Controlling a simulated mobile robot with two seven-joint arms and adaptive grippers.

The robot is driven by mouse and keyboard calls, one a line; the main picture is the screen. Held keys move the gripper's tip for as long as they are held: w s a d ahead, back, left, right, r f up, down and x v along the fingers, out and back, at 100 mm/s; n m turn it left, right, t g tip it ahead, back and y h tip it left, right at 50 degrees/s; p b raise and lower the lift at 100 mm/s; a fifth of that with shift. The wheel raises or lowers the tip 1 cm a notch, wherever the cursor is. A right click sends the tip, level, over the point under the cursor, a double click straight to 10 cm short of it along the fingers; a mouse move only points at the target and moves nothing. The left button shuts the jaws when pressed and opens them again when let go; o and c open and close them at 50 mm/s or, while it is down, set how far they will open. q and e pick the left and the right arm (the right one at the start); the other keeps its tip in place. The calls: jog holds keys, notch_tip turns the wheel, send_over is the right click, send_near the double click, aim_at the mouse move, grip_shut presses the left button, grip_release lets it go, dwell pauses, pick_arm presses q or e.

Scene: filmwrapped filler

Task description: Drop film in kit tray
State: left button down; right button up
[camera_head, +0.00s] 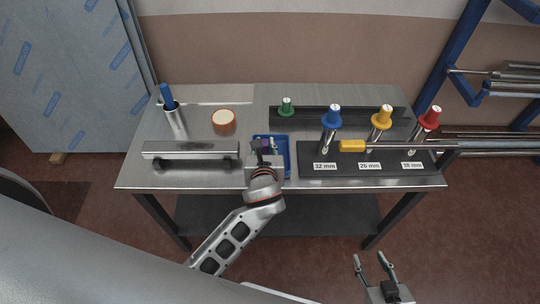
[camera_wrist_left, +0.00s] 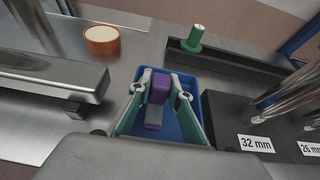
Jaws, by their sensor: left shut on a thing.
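The blue kit tray (camera_head: 288,165) lies on the metal bench, and it also shows in the left wrist view (camera_wrist_left: 204,88). My left gripper (camera_head: 264,143) is over the tray, its fingers shut on a small purple piece, which I take to be the film (camera_wrist_left: 160,88). The film sits between the fingertips, with a greyish part toward the camera. I cannot tell whether it touches the tray floor. The gripper hides much of the tray in the head view. My right gripper (camera_head: 371,260) is open and empty, in front of the bench at the lower right.
Right of the tray is a black stand with blue (camera_head: 331,116), yellow (camera_head: 382,117) and red (camera_head: 429,118) topped tools. A green-topped piece (camera_head: 286,104) stands behind. A metal bar (camera_head: 190,149), a cup with a blue handle (camera_head: 174,118) and an orange-sided roll (camera_head: 223,122) are left.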

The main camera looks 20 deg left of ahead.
pick_arm(q)
jog(key=c, duration=1.8)
grip_release()
notch_tip(320, 180, up, 10)
jog(key=shift+r, duration=0.1)
